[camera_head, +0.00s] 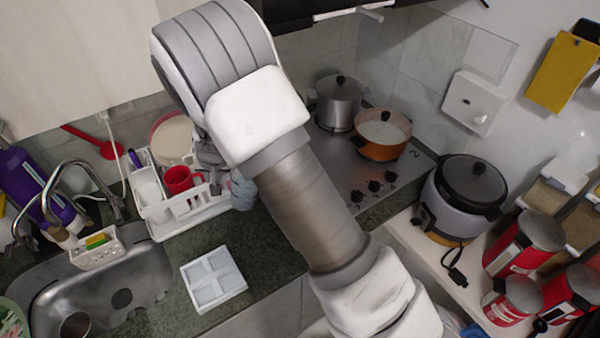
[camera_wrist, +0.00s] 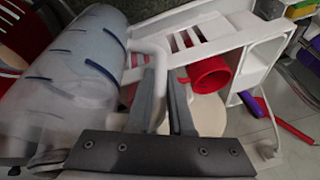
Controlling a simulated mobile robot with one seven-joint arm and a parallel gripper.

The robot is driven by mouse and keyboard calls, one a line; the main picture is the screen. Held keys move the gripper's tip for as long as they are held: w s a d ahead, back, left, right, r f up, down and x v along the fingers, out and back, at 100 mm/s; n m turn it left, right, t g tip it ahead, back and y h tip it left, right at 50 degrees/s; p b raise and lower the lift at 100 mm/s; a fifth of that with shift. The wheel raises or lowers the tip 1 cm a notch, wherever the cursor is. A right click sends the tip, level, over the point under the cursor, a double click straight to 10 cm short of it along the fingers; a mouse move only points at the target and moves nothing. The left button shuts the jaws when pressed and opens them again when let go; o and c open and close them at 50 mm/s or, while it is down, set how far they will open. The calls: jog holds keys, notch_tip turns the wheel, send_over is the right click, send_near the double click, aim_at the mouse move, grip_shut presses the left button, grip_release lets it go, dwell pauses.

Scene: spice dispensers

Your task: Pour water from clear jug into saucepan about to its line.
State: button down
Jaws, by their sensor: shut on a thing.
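The clear jug (camera_wrist: 75,75) is a translucent bluish cylinder with dark blue marks, at the left of the wrist view. My gripper (camera_wrist: 161,88) is shut on its pale handle (camera_wrist: 151,58), which passes between the fingers. In the head view a bluish part of what looks like the jug (camera_head: 243,190) shows beside the dish rack, mostly behind my arm. I cannot tell the water level. An orange pan (camera_head: 382,147) with a pale top and dark knob stands on the stove, right of my arm. I see no fill line on it.
The white dish rack (camera_head: 190,203) holds a red mug (camera_head: 178,180) and plates, close to my gripper. A lidded grey pot (camera_head: 340,107) stands on the stove. A sink (camera_head: 150,268) and a white divided tray (camera_head: 213,279) are at left; a black-lidded cooker (camera_head: 462,205) is at right.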

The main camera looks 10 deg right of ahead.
jog(key=shift+a+f+h, duration=0.15)
jog(key=shift+a+h, duration=0.3)
jog(key=shift+h, duration=0.05)
jog(key=shift+a+f+h, duration=0.1)
jog(key=shift+a+h, duration=0.05)
jog(key=shift+h, duration=0.45)
jog(key=shift+r, duration=2.5)
